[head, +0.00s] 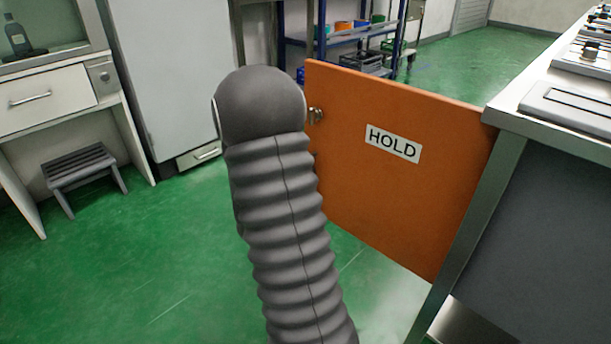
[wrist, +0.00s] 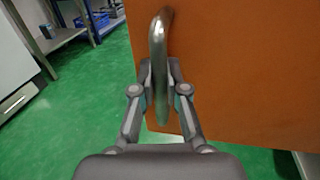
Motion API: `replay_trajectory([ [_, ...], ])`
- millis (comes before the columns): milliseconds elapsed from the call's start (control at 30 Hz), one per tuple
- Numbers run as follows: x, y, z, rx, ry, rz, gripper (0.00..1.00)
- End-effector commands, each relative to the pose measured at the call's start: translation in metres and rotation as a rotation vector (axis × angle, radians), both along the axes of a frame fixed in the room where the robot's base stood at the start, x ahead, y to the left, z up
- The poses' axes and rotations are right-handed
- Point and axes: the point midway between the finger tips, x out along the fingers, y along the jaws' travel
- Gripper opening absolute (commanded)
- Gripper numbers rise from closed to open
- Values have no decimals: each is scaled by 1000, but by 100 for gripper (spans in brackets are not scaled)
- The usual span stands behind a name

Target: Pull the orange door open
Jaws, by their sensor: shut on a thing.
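The orange door (head: 400,185) stands swung out from the end of the counter at right, with a white label reading HOLD on the face toward the head camera. In the wrist view the orange door (wrist: 240,70) fills the upper right. A curved silver handle (wrist: 160,45) stands near its left edge. My gripper (wrist: 161,82) is shut on the handle, one finger on each side of the bar. In the head view my dark ribbed arm hides the gripper and the handle. A small metal fitting (head: 316,115) shows near the door's left edge.
The counter (head: 545,115) with its steel top stands at right. A grey cabinet (head: 180,75), a step stool (head: 80,165) and a white drawer desk (head: 45,105) stand at left. Blue shelving (head: 345,43) is behind the door. Green floor (head: 170,260) is clear at left.

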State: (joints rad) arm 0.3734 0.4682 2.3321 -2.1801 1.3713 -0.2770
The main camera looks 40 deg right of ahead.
Motion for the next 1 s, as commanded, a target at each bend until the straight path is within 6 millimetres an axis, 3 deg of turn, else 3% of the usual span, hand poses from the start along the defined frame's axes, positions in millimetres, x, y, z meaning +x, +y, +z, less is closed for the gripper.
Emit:
replay_trajectory([
  [200, -2, 2, 0, 0, 1, -5, 0],
  [233, -2, 2, 0, 0, 1, -4, 15],
  [333, -1, 3, 0, 0, 1, -1, 39],
  [733, 0, 10, 0, 1, 1, 5, 39],
  [1000, -12, 52, 0, 0, 3, 7, 39],
])
